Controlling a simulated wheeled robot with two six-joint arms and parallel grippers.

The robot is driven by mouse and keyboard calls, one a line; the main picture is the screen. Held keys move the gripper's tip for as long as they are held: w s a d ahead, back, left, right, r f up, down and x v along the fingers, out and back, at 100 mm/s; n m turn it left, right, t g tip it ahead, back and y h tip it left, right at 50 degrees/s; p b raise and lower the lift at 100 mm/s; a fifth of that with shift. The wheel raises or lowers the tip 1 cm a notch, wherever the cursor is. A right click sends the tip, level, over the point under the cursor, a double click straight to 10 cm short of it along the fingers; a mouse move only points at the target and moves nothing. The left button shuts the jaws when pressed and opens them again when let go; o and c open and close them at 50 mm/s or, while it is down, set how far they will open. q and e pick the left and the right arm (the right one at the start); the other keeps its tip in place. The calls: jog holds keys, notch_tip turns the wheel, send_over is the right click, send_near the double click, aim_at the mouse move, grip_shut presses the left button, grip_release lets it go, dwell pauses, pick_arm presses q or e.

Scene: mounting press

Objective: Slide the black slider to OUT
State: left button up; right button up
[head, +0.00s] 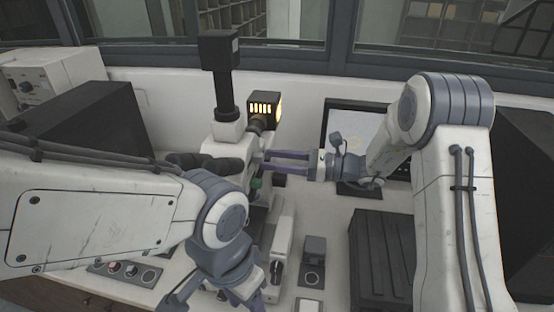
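A white microscope (224,150) with a black camera tube on top and dark eyepieces stands in the middle of the bench. I cannot make out the black slider or any OUT mark; it is either too small or hidden. My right gripper (270,162) reaches in from the right beside the microscope, below the lamp housing. Its two purple-grey fingers point left with a narrow gap between them, and I see nothing held. My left gripper (216,303) points down at the bottom edge, its fingers spread and partly cut off, in front of the microscope.
A black lamp housing (263,108) with glowing slots is at the microscope's back. A screen (352,120) stands behind my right arm. A control panel (125,270) lies front left.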

jog(key=s+d+b, duration=0.2)
jog(key=d+b, duration=0.2)
jog(key=d, duration=0.6)
jog(key=shift+d, duration=0.15)
jog(key=s+a+f+n+g+h, duration=0.2)
jog(key=s+a+n+g+h, duration=0.3)
jog(key=s, duration=0.4)
jog(key=s+a+f+n+g+h, duration=0.25)
jog(key=s+a+n, duration=0.4)
jog(key=s, duration=0.35)
jog(key=s+d+f+n+t+h, duration=0.2)
jog(key=s+d+n+h, duration=0.1)
jog(key=n, duration=0.5)
jog(key=s+d+f+n+t+h, duration=0.2)
jog(key=s+n+h, duration=0.4)
jog(key=s+n, duration=0.1)
jog(key=shift+s+d+n, duration=0.35)
jog(key=shift+d+n, duration=0.05)
jog(key=shift+n, duration=0.15)
